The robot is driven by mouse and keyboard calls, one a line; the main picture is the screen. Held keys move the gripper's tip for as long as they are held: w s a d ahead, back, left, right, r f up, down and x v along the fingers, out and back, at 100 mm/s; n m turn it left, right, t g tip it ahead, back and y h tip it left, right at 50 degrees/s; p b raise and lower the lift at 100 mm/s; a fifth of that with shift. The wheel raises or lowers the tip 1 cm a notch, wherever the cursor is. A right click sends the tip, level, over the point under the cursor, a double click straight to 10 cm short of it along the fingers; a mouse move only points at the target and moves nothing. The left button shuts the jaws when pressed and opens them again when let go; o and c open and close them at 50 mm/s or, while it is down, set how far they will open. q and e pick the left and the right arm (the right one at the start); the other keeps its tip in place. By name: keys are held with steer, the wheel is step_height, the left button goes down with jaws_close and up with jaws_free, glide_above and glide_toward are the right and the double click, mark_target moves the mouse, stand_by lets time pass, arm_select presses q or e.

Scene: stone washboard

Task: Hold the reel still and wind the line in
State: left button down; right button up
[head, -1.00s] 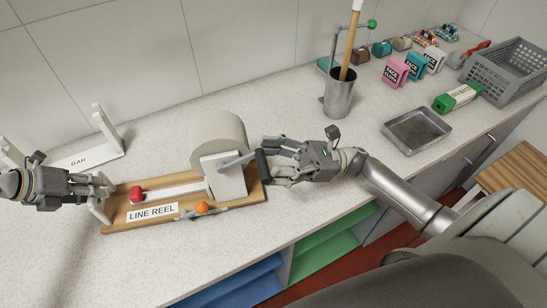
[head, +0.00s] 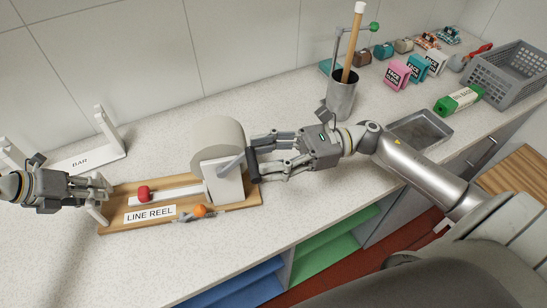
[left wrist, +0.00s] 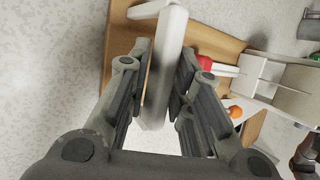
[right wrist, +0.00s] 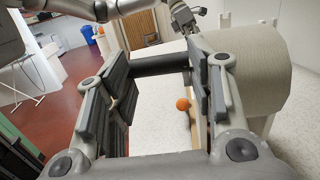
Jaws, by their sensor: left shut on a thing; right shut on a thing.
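The line reel has a beige drum (head: 217,140) and a white side support (head: 225,186) on a wooden board (head: 120,229). A red ball (head: 144,194) sits on a white strip left of the drum. My left gripper (head: 104,190) is shut on the white upright post (left wrist: 166,65) at the board's left end. My right gripper (head: 262,160) is shut around the black crank handle (head: 252,166), which also spans its fingers in the right wrist view (right wrist: 160,65). The grey crank arm (head: 231,166) slants up to the right. The line itself is hard to make out.
An orange ball (head: 200,211) is at the board's front edge. A white bar stand (head: 95,160) is behind the left end. A metal pot (head: 341,98), a tray (head: 420,130), small boxes and a grey basket (head: 505,75) stand to the right. The front-left counter is clear.

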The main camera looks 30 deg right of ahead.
mark_target(249, 159)
steer(key=a+h, duration=0.1)
steer(key=a+r+h, duration=0.1)
steer(key=h, duration=0.1)
steer(key=shift+w+r+h, duration=0.3)
steer(key=shift+a+r+g+h, duration=0.2)
steer(key=shift+a+g+h, duration=0.15)
steer(key=shift+h, duration=0.25)
steer(key=shift+a+r+g+h, duration=0.15)
steer(key=shift+a+g+h, duration=0.1)
steer(key=shift+a+h, duration=0.3)
steer(key=w+a+f+g+h, duration=0.1)
steer(key=a+f+h, duration=0.1)
steer(key=a+h, duration=0.5)
steer(key=shift+w+a, duration=0.3)
steer(key=shift+a, duration=0.5)
steer(key=shift+a+f, duration=0.45)
steer(key=shift+a, duration=0.05)
steer(key=shift+o, duration=0.3)
steer(key=shift+w+a+f, duration=0.2)
steer(key=shift+f, duration=0.2)
steer(key=shift+a, duration=0.2)
